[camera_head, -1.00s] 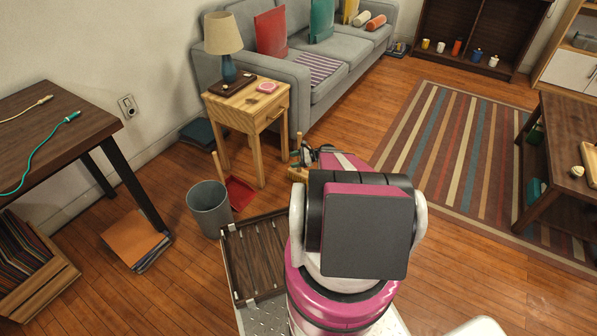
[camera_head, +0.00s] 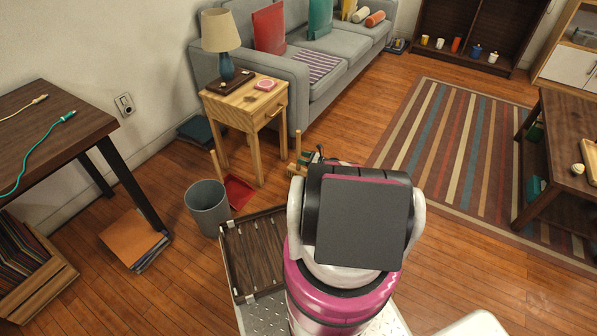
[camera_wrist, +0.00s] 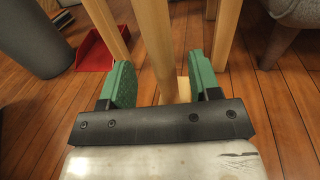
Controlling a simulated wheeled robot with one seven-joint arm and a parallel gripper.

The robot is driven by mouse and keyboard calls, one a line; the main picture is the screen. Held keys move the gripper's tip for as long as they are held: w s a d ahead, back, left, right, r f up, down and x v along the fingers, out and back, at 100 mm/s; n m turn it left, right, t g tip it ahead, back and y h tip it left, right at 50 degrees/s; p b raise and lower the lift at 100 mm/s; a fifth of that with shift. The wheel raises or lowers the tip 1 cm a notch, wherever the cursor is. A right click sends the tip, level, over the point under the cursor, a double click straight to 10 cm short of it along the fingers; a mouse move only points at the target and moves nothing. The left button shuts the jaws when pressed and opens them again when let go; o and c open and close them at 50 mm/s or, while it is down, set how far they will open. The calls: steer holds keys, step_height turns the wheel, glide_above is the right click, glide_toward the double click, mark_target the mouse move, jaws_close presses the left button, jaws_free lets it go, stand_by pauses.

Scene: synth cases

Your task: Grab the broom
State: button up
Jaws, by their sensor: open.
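The broom (camera_head: 297,168) stands on the floor right of the small wooden side table, partly hidden by my arm in the head view. In the wrist view its pale wooden handle (camera_wrist: 157,45) rises between my fingers, with a pale block at its foot on the floor. My gripper (camera_wrist: 160,66) is open, with one green finger on each side of the handle. In the head view my gripper (camera_head: 311,158) is small and mostly hidden behind my arm.
The side table (camera_head: 240,105) with a lamp stands close by; its legs (camera_wrist: 228,30) rise just beyond my fingers. A red dustpan (camera_head: 238,191) and grey bin (camera_head: 208,207) are to the left. The sofa (camera_head: 300,85) is behind.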

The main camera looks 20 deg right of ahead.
steer(key=x, duration=0.5)
steer(key=shift+d+f, duration=0.1)
jaws_close()
